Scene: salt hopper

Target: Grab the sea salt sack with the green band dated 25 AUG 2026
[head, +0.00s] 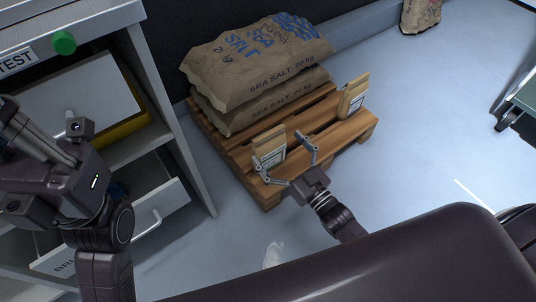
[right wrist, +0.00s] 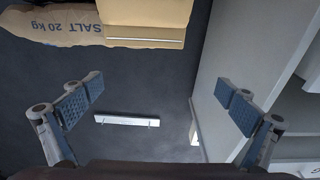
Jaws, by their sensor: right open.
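Two brown paper sea salt sacks lie stacked on a wooden pallet (head: 318,128). The upper sack (head: 240,68) has blue print; the lower sack (head: 265,108) reads SEA SALT 20 KG. No green band or date is readable on either. A sack (right wrist: 55,28) also shows in the right wrist view, its print upside down. My right gripper (head: 281,148) is open and empty at the pallet's front edge, close to a small upright tan packet (head: 268,143). My left arm is at the left by the cabinet; its jaw state is unclear.
A second tan packet (head: 353,95) with a label stands on the pallet's right part. A grey cabinet (head: 170,110) with open drawers and a green button (head: 63,42) stands at left. Another sack (head: 421,14) stands far right. The floor right of the pallet is clear.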

